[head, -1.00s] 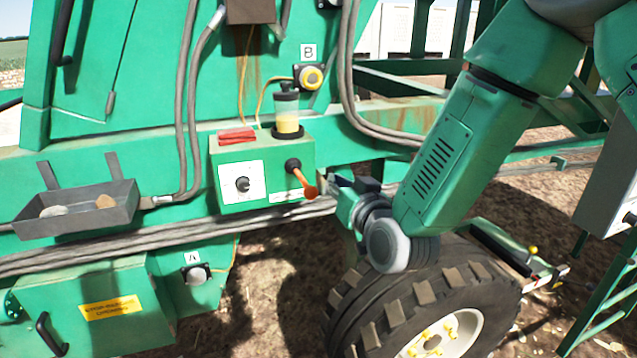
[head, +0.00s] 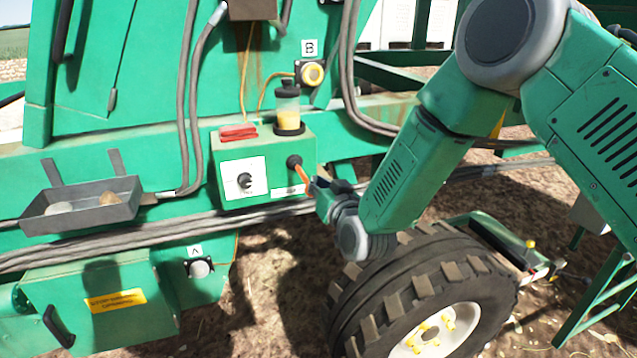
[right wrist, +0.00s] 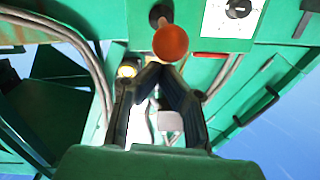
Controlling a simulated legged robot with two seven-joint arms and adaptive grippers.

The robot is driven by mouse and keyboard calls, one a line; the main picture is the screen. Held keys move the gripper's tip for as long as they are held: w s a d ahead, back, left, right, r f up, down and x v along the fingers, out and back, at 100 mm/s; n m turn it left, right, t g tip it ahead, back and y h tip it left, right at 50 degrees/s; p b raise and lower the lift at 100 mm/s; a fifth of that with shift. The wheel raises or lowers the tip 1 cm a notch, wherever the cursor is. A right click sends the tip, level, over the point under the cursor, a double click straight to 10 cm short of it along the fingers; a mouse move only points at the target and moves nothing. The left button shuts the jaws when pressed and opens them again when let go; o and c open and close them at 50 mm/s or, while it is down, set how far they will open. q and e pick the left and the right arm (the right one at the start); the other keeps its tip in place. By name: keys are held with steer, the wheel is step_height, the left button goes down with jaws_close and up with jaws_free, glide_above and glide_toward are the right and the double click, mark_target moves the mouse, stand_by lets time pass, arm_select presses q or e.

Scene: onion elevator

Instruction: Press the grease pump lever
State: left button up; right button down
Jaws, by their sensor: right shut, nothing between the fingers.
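The grease pump is a green box (head: 228,172) on the machine's side, with a clear reservoir of yellow grease (head: 288,104) on top. Its orange lever (head: 301,173) slants down to the right from a black pivot on the box's right side. My right gripper (head: 316,184) is shut and empty at the lever's lower end and hides its knob in the head view. In the right wrist view, the round orange knob (right wrist: 170,42) sits just beyond the shut fingertips (right wrist: 161,68). I cannot tell whether they touch. My left gripper is not in view.
A grey tray (head: 78,221) with stones hangs at left. A red object (head: 238,132) lies on the pump box. Hoses and cables run along the frame. A big tyre (head: 400,285) stands below my right arm.

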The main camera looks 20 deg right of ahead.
step_height(320, 180, down, 9)
steer(key=t+b, duration=0.4)
steer(key=b, duration=1.2)
steer(key=shift+w+a+t, duration=0.15)
steer(key=shift+w+t, duration=0.15)
steer(key=shift+f+b, duration=0.15)
steer(key=shift+b, duration=0.15)
steer(key=shift+f, duration=0.15)
